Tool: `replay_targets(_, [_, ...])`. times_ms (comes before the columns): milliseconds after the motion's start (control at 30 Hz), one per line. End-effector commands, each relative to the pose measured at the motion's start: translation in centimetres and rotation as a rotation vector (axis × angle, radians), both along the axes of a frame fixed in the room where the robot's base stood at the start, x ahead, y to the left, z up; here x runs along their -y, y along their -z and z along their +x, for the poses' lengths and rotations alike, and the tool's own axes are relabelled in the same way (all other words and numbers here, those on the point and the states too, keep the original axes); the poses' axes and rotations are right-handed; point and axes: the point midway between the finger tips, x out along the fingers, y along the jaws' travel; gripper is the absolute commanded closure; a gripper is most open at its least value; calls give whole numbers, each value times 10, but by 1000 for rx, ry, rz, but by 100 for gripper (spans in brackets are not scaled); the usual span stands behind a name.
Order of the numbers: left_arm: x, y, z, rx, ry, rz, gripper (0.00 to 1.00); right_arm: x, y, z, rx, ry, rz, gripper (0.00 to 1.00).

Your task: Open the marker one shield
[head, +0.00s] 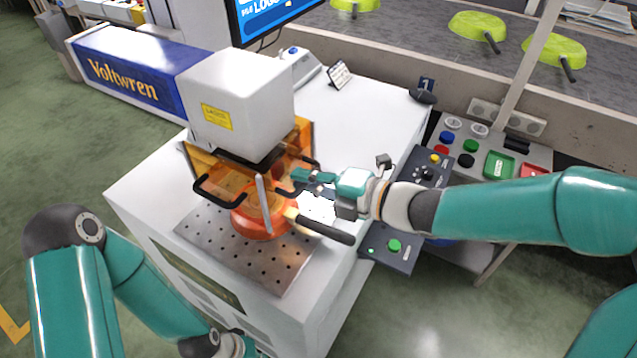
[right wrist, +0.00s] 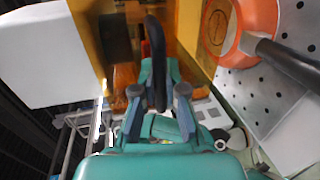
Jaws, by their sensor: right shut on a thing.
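The marker one shield (head: 232,187) is see-through amber and hangs below the white laser head (head: 242,98); part of it also shows in the right wrist view (right wrist: 188,28). One black handle is on its front (head: 217,192). My right gripper (head: 300,176) is at the shield's right side. In the right wrist view its fingers (right wrist: 156,88) are shut on another black handle (right wrist: 153,45), which stands upright between them. My left arm is at the lower left, its gripper out of the picture.
An orange pan (head: 262,222) sits on the perforated plate (head: 272,270) under the head, its black handle pointing right. A button panel (head: 395,248) is beside the white cabinet. Green pans (head: 476,26) lie on the conveyor behind.

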Motion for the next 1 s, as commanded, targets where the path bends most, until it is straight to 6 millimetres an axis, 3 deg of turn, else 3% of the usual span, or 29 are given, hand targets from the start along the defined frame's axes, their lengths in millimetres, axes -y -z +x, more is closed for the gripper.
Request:
replay_targets(33, [0, -12, 0, 0, 0, 0, 100, -7, -21, 0, 9, -13, 4, 100])
replay_targets(333, [0, -44, 0, 0, 0, 0, 100, -8, -78, 0, 9, -19, 4, 100])
replay_targets(767, [0, -46, 0, 0, 0, 0, 100, -8, -84, 0, 5, -19, 4, 100])
replay_targets(800, [0, -46, 0, 0, 0, 0, 100, -8, -84, 0, 5, -19, 4, 83])
replay_targets(900, [0, -46, 0, 0, 0, 0, 100, -8, -83, 0, 4, -19, 3, 66])
replay_targets(1000, [0, -45, 0, 0, 0, 0, 100, -8, -83, 0, 4, -20, 2, 63])
